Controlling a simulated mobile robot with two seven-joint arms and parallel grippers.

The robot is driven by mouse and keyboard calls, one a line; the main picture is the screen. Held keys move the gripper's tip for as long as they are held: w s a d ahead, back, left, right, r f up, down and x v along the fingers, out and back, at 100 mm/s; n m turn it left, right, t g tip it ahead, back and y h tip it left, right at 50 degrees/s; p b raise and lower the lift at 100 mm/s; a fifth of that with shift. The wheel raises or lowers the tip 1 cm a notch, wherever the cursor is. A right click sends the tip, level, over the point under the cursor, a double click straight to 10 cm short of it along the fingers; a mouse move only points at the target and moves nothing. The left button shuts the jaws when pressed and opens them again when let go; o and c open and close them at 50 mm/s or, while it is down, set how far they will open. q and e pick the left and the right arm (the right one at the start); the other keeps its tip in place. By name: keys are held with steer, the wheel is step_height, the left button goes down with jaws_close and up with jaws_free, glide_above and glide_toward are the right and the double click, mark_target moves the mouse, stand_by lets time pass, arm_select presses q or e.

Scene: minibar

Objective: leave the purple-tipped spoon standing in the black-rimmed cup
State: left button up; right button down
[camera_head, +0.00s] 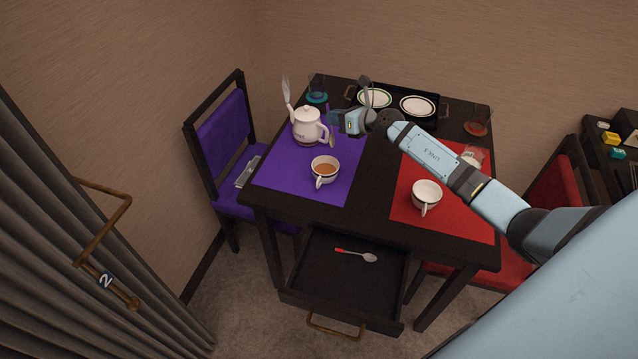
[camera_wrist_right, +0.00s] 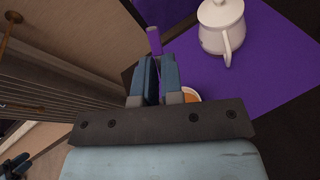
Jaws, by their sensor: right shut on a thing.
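My right gripper (camera_head: 337,121) is shut on the purple-tipped spoon, held above the table beside the teapot. The spoon's purple handle end (camera_wrist_right: 154,41) sticks out past the fingers in the right wrist view; in the head view the spoon is small and hard to make out. A dark-rimmed white cup (camera_head: 331,179) with brown tea stands on the purple mat, in front of the gripper in the head view. It shows partly in the right wrist view (camera_wrist_right: 194,96), mostly hidden behind a finger. My left gripper is not in view.
The white teapot (camera_head: 306,126) stands on the purple mat (camera_head: 283,180). A white cup (camera_head: 426,192) stands on the red mat (camera_head: 455,222). A black tray (camera_head: 397,97) holds two plates. The open drawer (camera_head: 330,285) holds a red-tipped spoon (camera_head: 357,255). Glasses stand at the back corners.

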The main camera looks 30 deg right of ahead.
step_height(320, 180, down, 6)
steer(key=b, duration=0.5)
steer(key=shift+b, duration=0.4)
steer(key=c, duration=1.2)
jaws_free()
steer(key=shift+d, duration=0.1)
steer(key=shift+o, duration=0.2)
steer(key=v, duration=1.4)
